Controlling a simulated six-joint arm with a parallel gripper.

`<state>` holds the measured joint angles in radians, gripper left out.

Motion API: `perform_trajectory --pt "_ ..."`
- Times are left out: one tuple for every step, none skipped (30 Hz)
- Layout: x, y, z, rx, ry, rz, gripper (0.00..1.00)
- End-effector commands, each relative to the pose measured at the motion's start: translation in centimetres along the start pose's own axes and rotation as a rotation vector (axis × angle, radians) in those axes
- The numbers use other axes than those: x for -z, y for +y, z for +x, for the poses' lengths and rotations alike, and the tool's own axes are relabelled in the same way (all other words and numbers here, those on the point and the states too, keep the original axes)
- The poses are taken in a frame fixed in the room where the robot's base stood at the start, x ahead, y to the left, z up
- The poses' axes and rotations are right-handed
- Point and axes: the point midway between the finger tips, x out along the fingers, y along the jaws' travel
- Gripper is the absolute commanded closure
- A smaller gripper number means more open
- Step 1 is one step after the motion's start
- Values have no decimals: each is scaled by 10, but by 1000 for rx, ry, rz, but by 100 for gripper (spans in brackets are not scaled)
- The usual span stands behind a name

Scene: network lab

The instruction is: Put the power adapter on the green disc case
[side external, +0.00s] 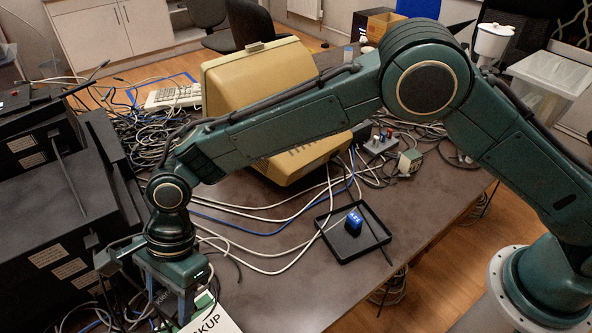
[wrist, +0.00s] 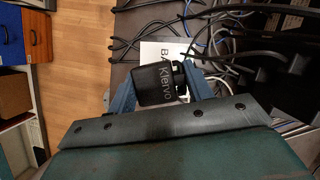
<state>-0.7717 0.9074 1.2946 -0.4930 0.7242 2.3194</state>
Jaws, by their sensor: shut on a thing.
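My gripper (side external: 172,302) is low at the bottom left of the side view, pointing down. In the wrist view the gripper (wrist: 162,90) has its blue fingers shut on the black power adapter (wrist: 155,86), which bears the word "Klervo". The disc case (side external: 216,318) shows a white label ending in "KUP" and a little green beside my gripper. In the wrist view its white label (wrist: 152,50) shows beyond the adapter. My gripper hides much of the case. I cannot tell whether the adapter touches it.
Black equipment boxes (side external: 55,215) stand close left of my gripper. Loose cables (side external: 275,218) run across the table. A black tray (side external: 345,256) holds a small blue item (side external: 354,221). A beige monitor (side external: 262,80) stands behind. The table right of the tray is fairly clear.

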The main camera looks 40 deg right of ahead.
Motion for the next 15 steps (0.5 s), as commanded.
perform_trajectory --pt "4 0 10 -2 1 1 76" --pt "6 0 16 -3 1 1 76" --pt "9 1 23 -3 1 2 76" --pt "12 1 28 -3 1 1 76" --pt "14 1 33 -3 1 0 76" --pt "16 0 39 -2 0 1 76" --pt "18 0 44 -2 0 1 76" --pt "20 0 47 -2 1 1 76" --pt "21 0 52 -1 1 1 76" --pt "23 0 55 -1 0 1 76" --pt "24 0 57 0 0 0 76" --pt "24 0 60 0 0 0 76" --pt "25 0 61 0 -1 -1 76" --pt "25 0 62 1 -1 -1 76" --pt "26 0 63 1 -1 -1 76"
